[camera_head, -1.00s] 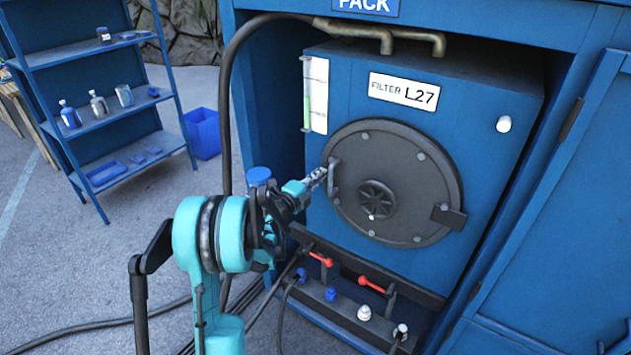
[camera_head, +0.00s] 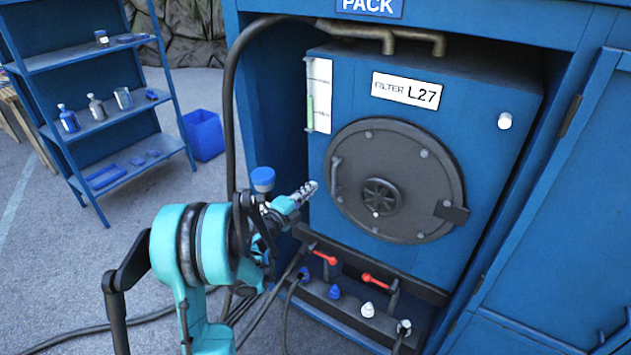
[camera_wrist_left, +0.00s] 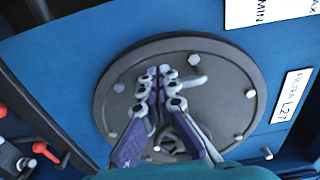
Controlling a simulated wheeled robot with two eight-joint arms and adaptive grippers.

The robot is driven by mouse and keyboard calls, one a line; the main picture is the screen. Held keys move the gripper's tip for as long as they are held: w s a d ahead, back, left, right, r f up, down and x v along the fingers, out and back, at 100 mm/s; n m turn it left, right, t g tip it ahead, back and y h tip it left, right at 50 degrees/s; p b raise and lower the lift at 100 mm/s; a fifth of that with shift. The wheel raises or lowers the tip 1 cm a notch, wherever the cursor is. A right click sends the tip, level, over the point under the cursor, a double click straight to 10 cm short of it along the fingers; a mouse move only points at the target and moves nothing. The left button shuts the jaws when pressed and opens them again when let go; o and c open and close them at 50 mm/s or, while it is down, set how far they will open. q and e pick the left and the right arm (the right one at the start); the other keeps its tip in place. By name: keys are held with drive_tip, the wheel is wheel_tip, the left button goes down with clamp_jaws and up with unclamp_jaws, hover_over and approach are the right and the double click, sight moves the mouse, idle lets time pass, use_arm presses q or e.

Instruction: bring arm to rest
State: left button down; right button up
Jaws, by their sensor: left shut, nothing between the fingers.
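My left arm comes up from the bottom left in the head view. Its gripper (camera_head: 307,190) is shut and empty, a little to the left of the round grey hatch (camera_head: 410,170) and apart from its handle (camera_head: 335,177). In the left wrist view the shut gripper (camera_wrist_left: 158,78) shows in front of the hatch (camera_wrist_left: 225,75), fingertips together. The hatch lies closed against the blue filter box (camera_head: 480,105). My right gripper is not in view.
Below the hatch, a ledge carries red levers (camera_head: 325,257) and blue and white caps (camera_head: 367,310). A thick hose (camera_head: 230,110) runs down the cabinet's left side. A blue shelf (camera_head: 95,125) and a blue bin (camera_head: 204,135) stand at the left. Grey floor lies between.

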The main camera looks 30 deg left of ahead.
use_arm(q)
drive_tip(key=s+d+r+n+g+y, duration=0.1)
drive_tip(key=s+d+r+n+y, duration=0.1)
drive_tip(key=s+r+n+y, duration=0.9)
drive_tip(key=s+d+f+n+g+h, duration=0.4)
drive_tip(key=s+d+f+g, duration=0.1)
drive_tip(key=s+d, duration=0.4)
drive_tip(key=s+d+f+n+g+h, duration=0.4)
drive_tip(key=s+d+f, duration=0.4)
drive_tip(key=s, duration=0.3)
drive_tip(key=shift+d+f+g+h+p, duration=0.3)
drive_tip(key=shift+d+g+h, duration=0.2)
drive_tip(key=shift+d+h, duration=0.1)
